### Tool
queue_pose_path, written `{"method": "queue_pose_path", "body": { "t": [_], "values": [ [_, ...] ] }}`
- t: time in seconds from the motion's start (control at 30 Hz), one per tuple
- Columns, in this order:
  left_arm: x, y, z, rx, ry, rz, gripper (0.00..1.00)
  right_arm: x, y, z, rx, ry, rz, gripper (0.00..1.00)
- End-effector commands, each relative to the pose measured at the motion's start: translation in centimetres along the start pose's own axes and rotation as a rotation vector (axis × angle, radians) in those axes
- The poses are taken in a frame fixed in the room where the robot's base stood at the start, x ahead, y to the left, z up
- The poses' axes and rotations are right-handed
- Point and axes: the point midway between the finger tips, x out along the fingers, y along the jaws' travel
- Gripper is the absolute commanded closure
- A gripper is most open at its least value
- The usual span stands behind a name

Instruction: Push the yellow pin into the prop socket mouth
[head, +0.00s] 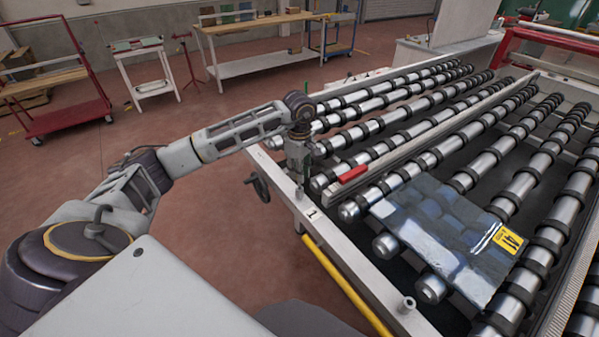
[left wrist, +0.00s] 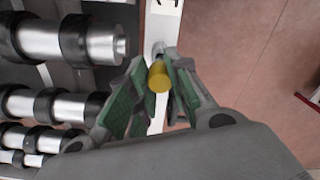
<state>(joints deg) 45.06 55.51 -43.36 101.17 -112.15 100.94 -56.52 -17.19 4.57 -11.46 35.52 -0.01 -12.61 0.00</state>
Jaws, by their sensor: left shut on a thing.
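My left gripper (head: 300,178) is low over the white frame rail (head: 320,232) at the near left corner of the roller table. The left wrist view shows its green-padded fingers (left wrist: 152,76) on either side of the yellow pin (left wrist: 158,77), shut on it. The pin's round yellow end faces the camera. Just beyond it, a small pale grey cylindrical part (left wrist: 158,48) shows on the rail; I cannot tell if this is the prop socket or how far the pin is in. The pin is hidden in the head view. My right gripper is not in view.
Rollers (head: 440,165) fill the table beside the gripper. A red block (head: 353,174) lies at the roller ends. A glass sheet (head: 440,235) with a yellow label lies on the rollers. A handwheel (head: 257,187) sticks out left of the rail. A grey stub (head: 406,304) stands on the near rail.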

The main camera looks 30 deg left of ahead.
Motion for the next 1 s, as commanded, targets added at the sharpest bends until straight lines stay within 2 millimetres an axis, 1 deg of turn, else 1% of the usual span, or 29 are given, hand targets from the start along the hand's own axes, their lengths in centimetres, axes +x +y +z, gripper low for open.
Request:
{"method": "queue_pose_path", "body": {
  "t": [0.37, 1.0],
  "values": [
    [0.0, 0.0, 0.0, 0.000, 0.000, 0.000, 1.00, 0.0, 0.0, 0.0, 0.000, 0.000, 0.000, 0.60],
    [1.0, 0.0, 0.0, 0.000, 0.000, 0.000, 1.00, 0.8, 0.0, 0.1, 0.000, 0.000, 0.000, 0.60]
  ]
}}
